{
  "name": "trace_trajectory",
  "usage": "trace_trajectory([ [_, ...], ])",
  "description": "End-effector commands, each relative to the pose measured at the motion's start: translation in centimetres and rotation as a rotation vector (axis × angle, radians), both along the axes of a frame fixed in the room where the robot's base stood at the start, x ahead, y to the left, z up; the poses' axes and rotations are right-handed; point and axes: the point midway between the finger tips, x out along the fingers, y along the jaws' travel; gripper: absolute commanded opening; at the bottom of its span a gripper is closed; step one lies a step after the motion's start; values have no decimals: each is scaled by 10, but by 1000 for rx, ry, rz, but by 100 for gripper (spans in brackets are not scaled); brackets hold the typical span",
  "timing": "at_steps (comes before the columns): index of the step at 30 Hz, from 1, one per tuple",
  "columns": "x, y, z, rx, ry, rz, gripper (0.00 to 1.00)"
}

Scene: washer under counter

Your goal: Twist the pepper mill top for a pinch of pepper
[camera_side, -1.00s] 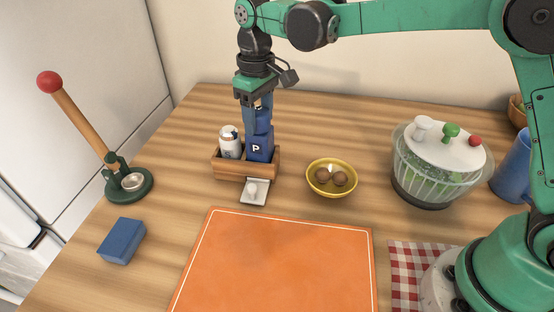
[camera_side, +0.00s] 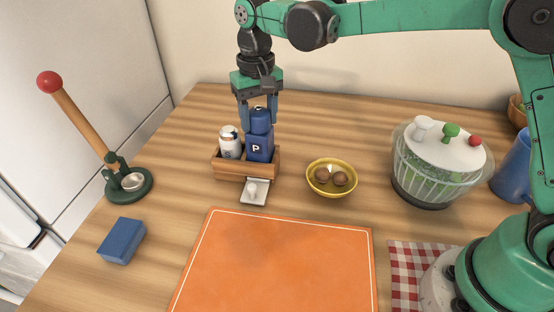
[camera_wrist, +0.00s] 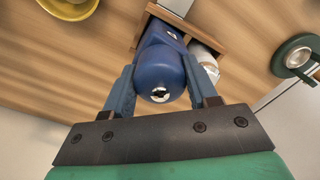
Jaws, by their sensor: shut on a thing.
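The blue pepper mill (camera_side: 260,148), marked with a white P, stands upright in a small wooden caddy (camera_side: 232,171). Its rounded blue top (camera_side: 261,116) is between the two fingers of my gripper (camera_side: 259,121), which is shut on it. In the wrist view the fingers of my gripper (camera_wrist: 161,80) lie on either side of the mill top (camera_wrist: 160,88), with its small metal knob facing the camera. The lower body of the mill is hidden by the caddy's front wall.
A white salt shaker (camera_side: 230,146) stands close on the mill's left. A small white dish (camera_side: 254,193) lies before the caddy. A yellow bowl (camera_side: 332,191) is to the right, and an orange mat (camera_side: 280,265) lies in front. A red-knobbed lever press (camera_side: 128,186) stands left.

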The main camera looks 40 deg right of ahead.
Motion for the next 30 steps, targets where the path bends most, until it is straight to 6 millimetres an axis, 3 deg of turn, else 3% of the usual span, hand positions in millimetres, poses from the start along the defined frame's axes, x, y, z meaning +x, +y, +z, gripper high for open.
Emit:
trace_trajectory([
  [9,0,0,0,1,-1,-1,0],
  [10,0,0,0,1,-1,-1,55],
  [13,0,0,0,0,-1,-1,83],
  [23,0,0,2,0,0,0,85],
  [30,0,0,31,0,0,0,85],
])
